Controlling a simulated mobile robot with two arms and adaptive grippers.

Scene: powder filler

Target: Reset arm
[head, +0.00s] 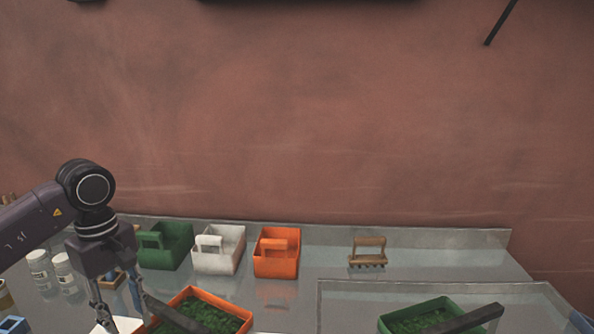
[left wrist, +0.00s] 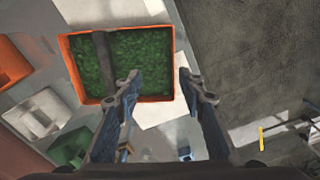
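My left gripper (head: 118,303) hangs from my left arm at the lower left of the head view, pointing down. In the left wrist view its two fingers (left wrist: 157,92) are spread apart with nothing between them. Just right of it in the head view is an orange tray (head: 240,311) of green material with a dark bar across it. The tray also shows in the left wrist view (left wrist: 70,77), beyond the fingers. My right gripper is in neither view.
A green carrier (head: 172,253), a white carrier (head: 219,257) and an orange carrier (head: 278,262) stand along the back of the metal table. A wooden-handled rake tool (head: 368,248) stands right of them. A green tray (head: 430,305) sits at front right. White bottles (head: 40,268) stand at the left.

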